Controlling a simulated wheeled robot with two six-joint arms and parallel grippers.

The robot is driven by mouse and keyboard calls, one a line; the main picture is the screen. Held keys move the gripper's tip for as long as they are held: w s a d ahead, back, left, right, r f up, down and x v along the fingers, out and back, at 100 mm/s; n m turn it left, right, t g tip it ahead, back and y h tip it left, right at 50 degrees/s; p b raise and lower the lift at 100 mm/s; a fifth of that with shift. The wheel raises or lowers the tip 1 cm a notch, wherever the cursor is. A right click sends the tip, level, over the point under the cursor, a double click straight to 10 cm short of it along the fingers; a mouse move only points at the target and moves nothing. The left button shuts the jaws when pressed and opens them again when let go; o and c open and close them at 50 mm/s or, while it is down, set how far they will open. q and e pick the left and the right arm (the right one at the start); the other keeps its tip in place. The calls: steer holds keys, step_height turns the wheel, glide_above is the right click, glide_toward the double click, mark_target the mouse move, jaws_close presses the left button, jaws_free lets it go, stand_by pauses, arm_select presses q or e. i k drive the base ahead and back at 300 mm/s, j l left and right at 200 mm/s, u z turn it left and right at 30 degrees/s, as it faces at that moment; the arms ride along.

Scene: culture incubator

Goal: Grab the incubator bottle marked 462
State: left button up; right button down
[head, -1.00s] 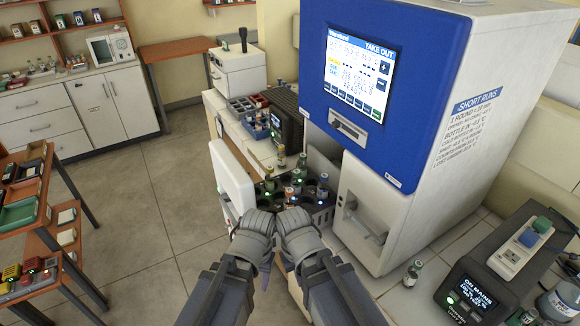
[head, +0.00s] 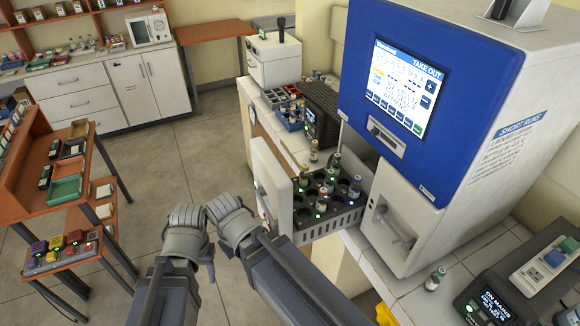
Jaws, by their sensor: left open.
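The incubator (head: 425,90) is white with a blue front and a lit screen. Its drawer is pulled out, with a dark rack (head: 343,201) of round slots holding several small bottles. One capped bottle (head: 314,152) stands at the rack's far side, a green-capped bottle (head: 335,161) beside it and another bottle (head: 354,187) near the right. No number on any bottle is readable, so I cannot tell which is 462. My left gripper (head: 187,214) and right gripper (head: 230,209) are side by side, left of the drawer and apart from the bottles. The right jaws are not clearly visible.
The drawer's white front panel (head: 271,182) stands between my grippers and the rack. A loose bottle (head: 435,279) stands on the counter at right, near a dark device (head: 490,298). An orange shelf unit (head: 66,165) is at left. Open floor lies between.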

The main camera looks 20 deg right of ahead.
mark_target(355, 187)
steer(key=i+j+u, duration=0.1)
steer(key=u, duration=0.25)
steer(key=i+u, duration=0.15)
steer(key=u, duration=0.25)
steer(key=i+z, duration=0.25)
steer(key=i, duration=0.4)
steer(key=i+z, duration=0.3)
steer(key=i, duration=0.55)
steer(key=i+j+z, duration=0.25)
steer(key=i, duration=0.6)
steer(key=i+z, duration=0.2)
steer(key=z, duration=0.15)
steer(key=i+z, duration=0.15)
steer(key=z, duration=0.7)
steer(key=i+j+z, duration=0.1)
steer(key=z, duration=0.75)
steer(key=j+z, duration=0.1)
steer(key=z, duration=0.3)
steer(key=j+z, duration=0.1)
steer(key=z, duration=0.75)
steer(key=i+j, duration=0.05)
steer(key=j, duration=0.05)
